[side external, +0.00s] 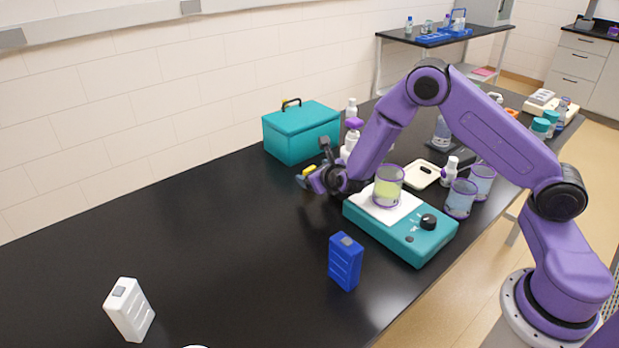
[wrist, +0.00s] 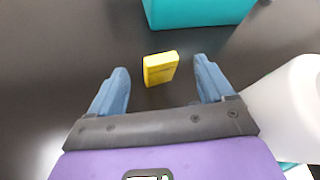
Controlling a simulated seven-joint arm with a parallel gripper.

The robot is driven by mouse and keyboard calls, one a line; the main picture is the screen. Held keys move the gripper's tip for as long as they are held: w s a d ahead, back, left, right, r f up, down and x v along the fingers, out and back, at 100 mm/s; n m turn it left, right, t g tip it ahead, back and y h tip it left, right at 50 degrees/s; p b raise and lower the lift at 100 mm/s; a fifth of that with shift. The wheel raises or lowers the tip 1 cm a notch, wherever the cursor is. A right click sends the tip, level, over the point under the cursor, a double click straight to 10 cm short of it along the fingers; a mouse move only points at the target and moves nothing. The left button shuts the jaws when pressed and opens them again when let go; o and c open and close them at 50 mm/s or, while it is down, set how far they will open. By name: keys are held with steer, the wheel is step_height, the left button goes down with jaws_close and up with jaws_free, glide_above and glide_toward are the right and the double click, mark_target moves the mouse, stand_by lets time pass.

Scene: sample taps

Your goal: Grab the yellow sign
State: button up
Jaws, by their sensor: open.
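The yellow sign (wrist: 160,68) is a small yellow block. In the wrist view it stands on the black table ahead, between the lines of my two blue fingers. My gripper (wrist: 161,75) is open, with a finger on each side of the sign and a gap to both. In the side view, a bit of the yellow sign (side external: 309,169) shows at the tips of my gripper (side external: 306,179), low over the table in front of the teal box. Much of the sign is hidden there by the gripper.
A teal box (side external: 300,133) stands just behind the sign. A white bottle (wrist: 290,100) is close at my gripper's right in the wrist view. A teal stirrer (side external: 405,233) carries a beaker (side external: 388,187). Blue (side external: 345,262) and white (side external: 129,310) blocks stand nearer. The table's left is clear.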

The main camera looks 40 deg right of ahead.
mark_target(307, 170)
steer(key=shift+x, duration=3.3)
steer(key=shift+c, duration=0.3)
steer(key=c, duration=1)
